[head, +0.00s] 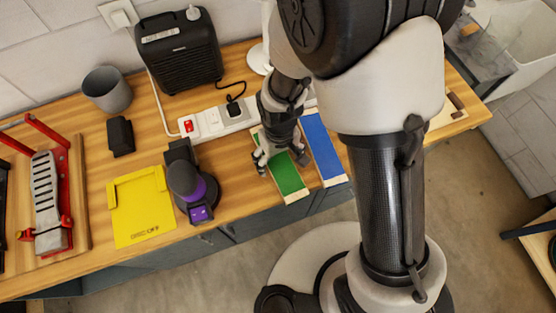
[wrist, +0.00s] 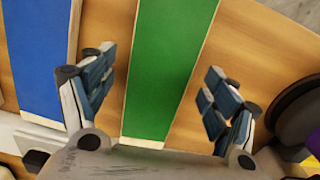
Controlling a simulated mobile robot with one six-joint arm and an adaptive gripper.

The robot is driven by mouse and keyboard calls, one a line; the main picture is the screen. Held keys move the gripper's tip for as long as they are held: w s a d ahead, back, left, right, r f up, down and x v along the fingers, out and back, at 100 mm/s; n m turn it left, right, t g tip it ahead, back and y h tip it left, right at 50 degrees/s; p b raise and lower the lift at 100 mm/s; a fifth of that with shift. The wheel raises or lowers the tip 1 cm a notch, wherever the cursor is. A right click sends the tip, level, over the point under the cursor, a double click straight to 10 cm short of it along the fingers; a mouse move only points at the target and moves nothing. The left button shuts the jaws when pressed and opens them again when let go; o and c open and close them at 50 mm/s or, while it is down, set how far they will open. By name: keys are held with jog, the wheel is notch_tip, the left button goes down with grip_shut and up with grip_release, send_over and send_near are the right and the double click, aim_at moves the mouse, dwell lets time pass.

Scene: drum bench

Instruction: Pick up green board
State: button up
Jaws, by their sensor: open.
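The green board (head: 287,176) lies flat on the wooden bench near its front edge, a long narrow piece with pale edges. In the wrist view the green board (wrist: 165,65) runs lengthwise between my fingers. My gripper (head: 279,163) is over the board, pointing down; in the wrist view my gripper (wrist: 160,88) is open, with one finger on each side of the board and a gap to each. I cannot tell the exact height of the fingertips above the bench. My wrist hides the board's far end in the head view.
A blue board (head: 323,148) lies close beside the green one. A purple and black sander (head: 190,185) stands to the left, by a yellow tray (head: 140,205). A power strip (head: 215,118) lies behind. A black heater (head: 180,52) and grey cup (head: 107,90) stand further back.

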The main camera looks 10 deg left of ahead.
jog(key=shift+f, duration=0.3)
jog(key=shift+r, duration=0.1)
jog(key=c, duration=1.2)
jog(key=shift+c, duration=0.4)
jog(key=shift+r, duration=0.15)
